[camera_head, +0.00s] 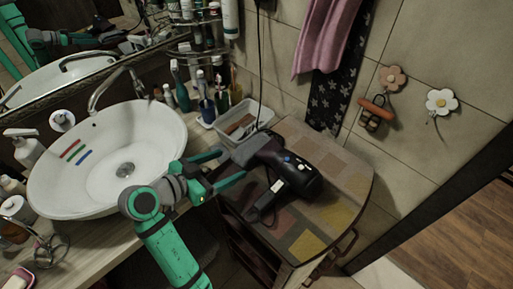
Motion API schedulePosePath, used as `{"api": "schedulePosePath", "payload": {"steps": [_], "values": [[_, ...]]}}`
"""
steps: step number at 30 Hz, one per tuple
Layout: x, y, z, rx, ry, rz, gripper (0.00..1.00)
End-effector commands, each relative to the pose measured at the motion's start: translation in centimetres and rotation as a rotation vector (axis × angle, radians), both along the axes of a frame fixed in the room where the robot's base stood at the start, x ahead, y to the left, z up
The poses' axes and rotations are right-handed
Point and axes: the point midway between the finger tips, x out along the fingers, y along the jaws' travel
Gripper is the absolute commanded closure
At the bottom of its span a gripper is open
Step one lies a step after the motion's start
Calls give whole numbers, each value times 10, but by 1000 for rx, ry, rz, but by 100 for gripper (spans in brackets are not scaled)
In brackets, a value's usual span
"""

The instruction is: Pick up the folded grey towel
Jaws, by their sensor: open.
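I cannot make out a folded grey towel with certainty in the head view. My arm hides part of the counter and the cabinet's left side.
A white basin (85,170) with several coloured strips is at left. A pink towel (325,35) hangs on the wall. The cabinet top's right part is clear. Flower hooks (441,102) are at right.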

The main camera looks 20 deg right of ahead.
Motion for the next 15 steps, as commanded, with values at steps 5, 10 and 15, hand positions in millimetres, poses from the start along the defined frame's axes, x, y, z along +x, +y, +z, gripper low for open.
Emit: {"api": "schedulePosePath", "payload": {"steps": [5,10,15], "values": [[4,-11,-5,-1,1,0,25],[9,-27,-10,-1,2,-1,25],[17,-48,-18,-1,2,-1,25]]}}
